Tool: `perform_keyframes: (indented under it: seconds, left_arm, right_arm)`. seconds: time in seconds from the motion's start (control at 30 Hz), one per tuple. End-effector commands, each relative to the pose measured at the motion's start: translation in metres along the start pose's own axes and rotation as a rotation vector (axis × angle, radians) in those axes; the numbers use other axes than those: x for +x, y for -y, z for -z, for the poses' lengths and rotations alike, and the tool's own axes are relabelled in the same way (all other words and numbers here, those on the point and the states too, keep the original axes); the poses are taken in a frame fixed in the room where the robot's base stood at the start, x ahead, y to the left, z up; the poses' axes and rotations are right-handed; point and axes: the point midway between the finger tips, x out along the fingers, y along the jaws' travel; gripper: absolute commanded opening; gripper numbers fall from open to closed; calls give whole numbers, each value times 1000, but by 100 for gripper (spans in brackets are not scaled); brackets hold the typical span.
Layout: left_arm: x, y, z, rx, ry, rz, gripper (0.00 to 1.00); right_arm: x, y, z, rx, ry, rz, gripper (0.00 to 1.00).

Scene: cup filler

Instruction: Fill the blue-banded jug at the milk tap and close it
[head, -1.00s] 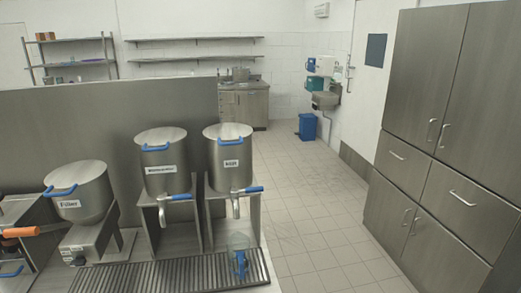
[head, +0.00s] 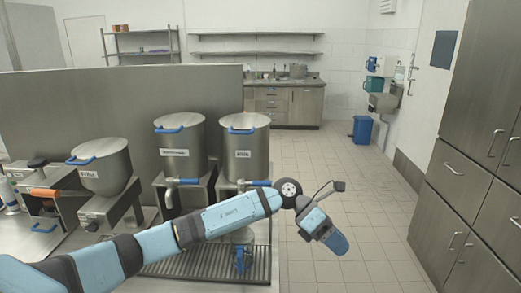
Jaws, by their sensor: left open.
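The clear jug (head: 240,260) with a blue handle stands on the slatted drip grate below the milk tap. My left forearm covers its top, so its rim, lid and fill cannot be seen. The steel milk container (head: 247,151) stands behind my arm. Its blue tap lever (head: 261,183) points right, and the spout below is mostly hidden. My left gripper (head: 335,243) is open and empty, over the floor to the right of the counter. It is clear of the jug and the tap. My right gripper is not in view.
Another tapped steel container (head: 180,147) stands left of the milk. A filler pot (head: 101,168) is farther left. The slatted grate (head: 190,266) runs along the counter front. Tall cabinets (head: 470,150) stand at right; the tiled floor (head: 330,170) between is clear.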

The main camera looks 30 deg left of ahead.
Motion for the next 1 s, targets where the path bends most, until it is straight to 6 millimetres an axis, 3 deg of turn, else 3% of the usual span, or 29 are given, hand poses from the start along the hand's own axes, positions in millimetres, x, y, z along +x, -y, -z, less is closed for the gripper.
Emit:
perform_keyframes:
  seconds: [0.13, 0.3, 0.4, 0.5, 0.67, 1.0]
  left_arm:
    - [-92, -42, -16, 175, -332, -289, 51]
    - [-211, -62, -32, 212, -644, -579, 51]
    - [-262, -61, -39, 191, -754, -690, 51]
    - [-295, -57, -43, 166, -819, -757, 51]
    - [-313, -56, -42, 147, -859, -795, 51]
    - [-292, -91, -9, 144, -861, -792, 51]
  right_arm:
    - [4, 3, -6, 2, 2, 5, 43]
    - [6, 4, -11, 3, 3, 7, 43]
    - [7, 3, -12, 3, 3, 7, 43]
    - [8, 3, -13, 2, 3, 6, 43]
    - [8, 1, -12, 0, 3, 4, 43]
    - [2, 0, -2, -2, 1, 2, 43]
